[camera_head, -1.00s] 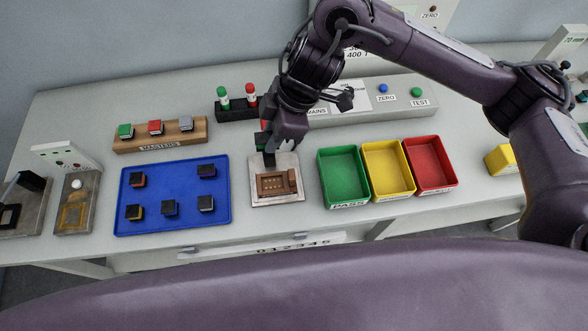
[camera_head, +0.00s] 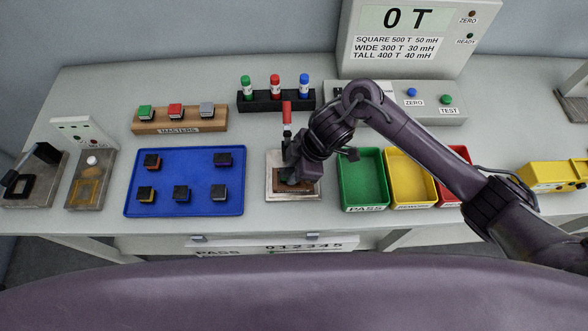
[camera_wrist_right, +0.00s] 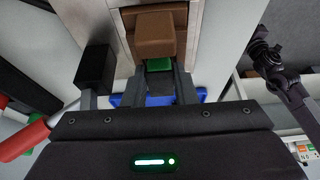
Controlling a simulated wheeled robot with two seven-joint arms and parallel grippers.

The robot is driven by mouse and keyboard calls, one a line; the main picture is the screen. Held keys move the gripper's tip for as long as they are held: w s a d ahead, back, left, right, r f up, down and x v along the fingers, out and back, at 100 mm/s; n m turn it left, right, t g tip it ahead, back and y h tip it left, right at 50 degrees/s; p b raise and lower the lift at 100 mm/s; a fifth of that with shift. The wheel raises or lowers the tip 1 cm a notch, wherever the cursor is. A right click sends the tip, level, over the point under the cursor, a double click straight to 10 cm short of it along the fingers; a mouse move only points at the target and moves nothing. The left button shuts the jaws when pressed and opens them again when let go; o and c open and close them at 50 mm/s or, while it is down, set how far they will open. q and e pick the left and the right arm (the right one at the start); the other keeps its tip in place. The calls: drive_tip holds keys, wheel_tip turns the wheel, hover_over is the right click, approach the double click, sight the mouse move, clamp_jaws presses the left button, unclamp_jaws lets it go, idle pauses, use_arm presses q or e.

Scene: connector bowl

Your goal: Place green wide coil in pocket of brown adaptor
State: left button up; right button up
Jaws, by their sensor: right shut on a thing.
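The brown adaptor (camera_head: 292,186) sits on a pale plate (camera_head: 279,196) right of the blue tray. My right gripper (camera_head: 292,176) is low over it and hides much of it, pocket included. In the right wrist view a green piece, apparently the green wide coil (camera_wrist_right: 159,64), shows between the fingertips of my right gripper (camera_wrist_right: 160,78), which is shut on it. A brown block (camera_wrist_right: 155,35) of the adaptor stands just beyond it. I cannot tell whether the coil is inside the pocket or above it. My left gripper is out of view.
A red-handled lever (camera_head: 287,114) rises close behind my right gripper. The blue tray (camera_head: 183,206) with several dark blocks is to the left. A marker rack (camera_head: 262,104) is behind.

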drive_tip(key=shift+f, duration=0.2)
drive_tip(key=shift+f, duration=0.15)
drive_tip(key=o, duration=1)
drive_tip(key=p+v, duration=0.2)
drive_tip(key=v, duration=1)
